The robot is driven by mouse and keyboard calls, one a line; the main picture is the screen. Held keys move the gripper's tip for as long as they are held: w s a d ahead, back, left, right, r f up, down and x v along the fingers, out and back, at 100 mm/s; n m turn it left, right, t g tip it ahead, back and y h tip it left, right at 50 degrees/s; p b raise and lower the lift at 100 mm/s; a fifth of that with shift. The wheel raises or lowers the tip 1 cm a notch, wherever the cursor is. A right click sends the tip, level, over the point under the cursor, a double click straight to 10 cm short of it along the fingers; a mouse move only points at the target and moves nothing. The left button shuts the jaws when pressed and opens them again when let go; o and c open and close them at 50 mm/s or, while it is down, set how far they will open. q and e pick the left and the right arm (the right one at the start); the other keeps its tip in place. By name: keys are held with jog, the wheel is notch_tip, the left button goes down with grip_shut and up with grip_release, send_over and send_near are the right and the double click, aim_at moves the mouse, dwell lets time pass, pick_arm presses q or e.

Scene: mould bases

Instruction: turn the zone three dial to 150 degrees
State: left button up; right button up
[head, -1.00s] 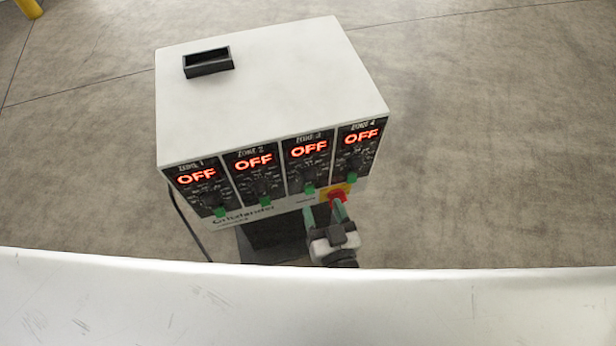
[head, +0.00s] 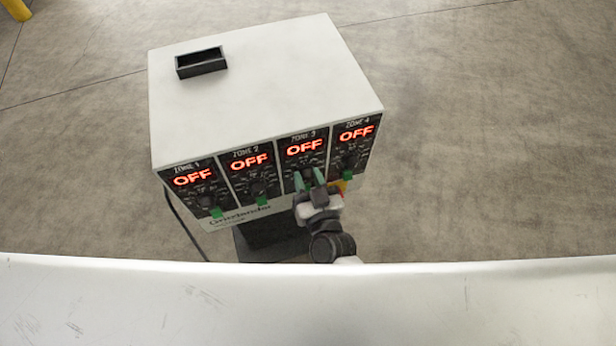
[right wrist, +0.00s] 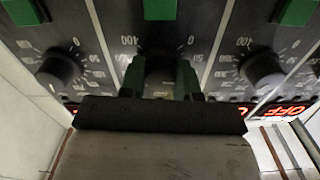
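The zone three dial (right wrist: 160,68) is a dark round knob on the third panel of the white controller (head: 260,85). The display above it (head: 304,148) reads OFF. My right gripper (head: 308,181) is in front of this panel. In the right wrist view its green fingers (right wrist: 160,82) stand apart, one on each side of the dial, and partly cover it. I cannot tell whether they touch it. The dial's pointer is hidden. My left gripper is not in view.
The zone four dial (right wrist: 60,68) and zone two dial (right wrist: 262,68) sit close on either side. Green switches (head: 262,201) lie below the dials. A red and yellow button (head: 343,186) is partly behind my gripper. A white scratched surface (head: 480,305) crosses the front.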

jog(key=c, duration=0.3)
jog(key=shift+c, duration=0.2)
jog(key=shift+m, duration=0.9)
jog(key=m, duration=0.2)
jog(key=shift+m+p, duration=0.3)
jog(key=shift+p, duration=0.1)
jog(key=m, duration=0.5)
jog(key=shift+m, duration=0.3)
jog(key=o, duration=0.9)
